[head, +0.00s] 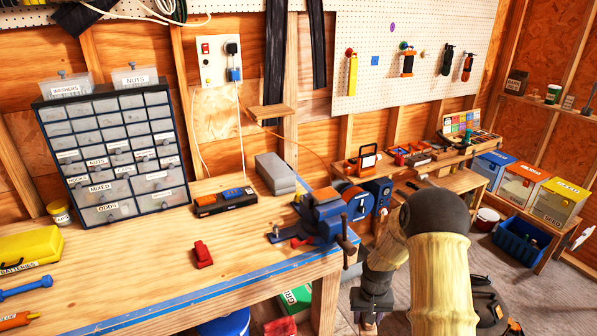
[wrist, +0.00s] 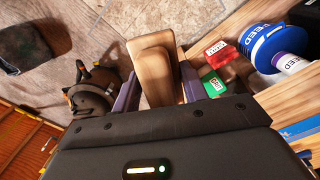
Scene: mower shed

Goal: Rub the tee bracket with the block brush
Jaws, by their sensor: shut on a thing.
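My gripper (wrist: 158,88) is shut on the block brush (wrist: 153,65), a pale wooden block between the two purple-grey fingers in the wrist view. Its bristles are not clearly seen. In the head view my gripper (head: 371,312) hangs low, off the right front end of the workbench, and the brush there is too small to tell. I cannot pick out the tee bracket with certainty. A small red piece (head: 203,254) stands on the bare bench top, and a blue vise (head: 330,215) sits at the bench's right end, apart from my gripper.
The workbench (head: 130,275) holds a drawer cabinet (head: 115,150), a grey box (head: 275,173) and a yellow case (head: 30,246). Below it, the wrist view shows a blue bucket (wrist: 258,52), a red box (wrist: 221,52) and a green box (wrist: 214,86). Bench space around the red piece is clear.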

